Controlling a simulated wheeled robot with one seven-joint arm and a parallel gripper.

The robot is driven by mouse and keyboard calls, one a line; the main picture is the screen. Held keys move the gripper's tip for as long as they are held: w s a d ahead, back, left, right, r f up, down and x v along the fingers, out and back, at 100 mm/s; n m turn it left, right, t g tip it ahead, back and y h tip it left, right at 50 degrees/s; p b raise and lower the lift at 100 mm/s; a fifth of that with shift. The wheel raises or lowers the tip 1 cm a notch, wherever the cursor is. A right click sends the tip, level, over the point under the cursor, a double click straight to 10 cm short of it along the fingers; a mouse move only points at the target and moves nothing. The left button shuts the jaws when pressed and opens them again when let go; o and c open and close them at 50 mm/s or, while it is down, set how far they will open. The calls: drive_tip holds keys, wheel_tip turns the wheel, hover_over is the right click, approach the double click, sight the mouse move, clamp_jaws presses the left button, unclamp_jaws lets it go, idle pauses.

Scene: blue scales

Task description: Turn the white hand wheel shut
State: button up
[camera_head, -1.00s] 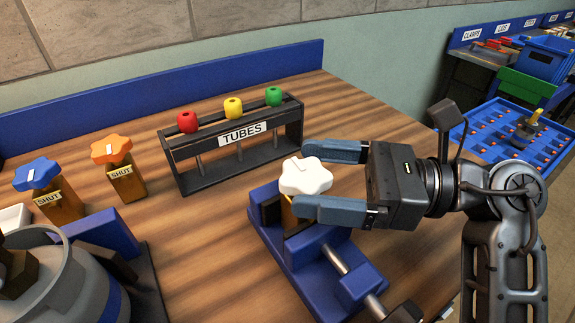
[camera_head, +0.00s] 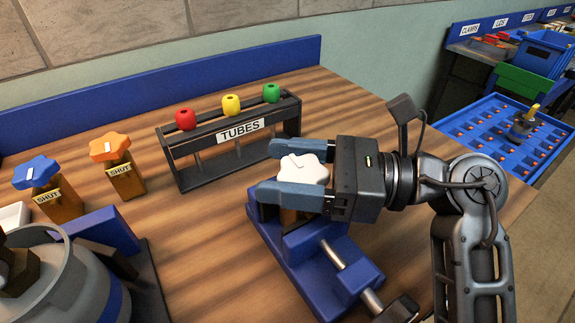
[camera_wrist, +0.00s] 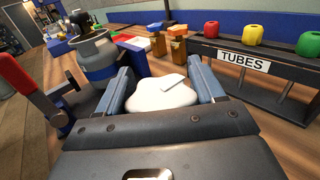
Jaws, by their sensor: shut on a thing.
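The white hand wheel (camera_head: 302,168) sits on a brown block held in a blue vise (camera_head: 318,262) on the wooden table. My gripper (camera_head: 288,172) is shut on the wheel, one finger on its far side and one on its near side. In the wrist view the white wheel (camera_wrist: 162,94) lies between the two blue-grey fingers, with a light pointer mark on its top. The fingers hide parts of its sides, and the block beneath is mostly hidden by the near finger.
A black TUBES rack (camera_head: 240,150) with red, yellow and green knobs stands behind the vise. An orange wheel (camera_head: 110,147) and a blue wheel (camera_head: 37,172) stand on blocks labelled SHUT at left. A grey gas cylinder (camera_head: 70,280) is at front left.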

drive_tip(key=c, duration=0.3)
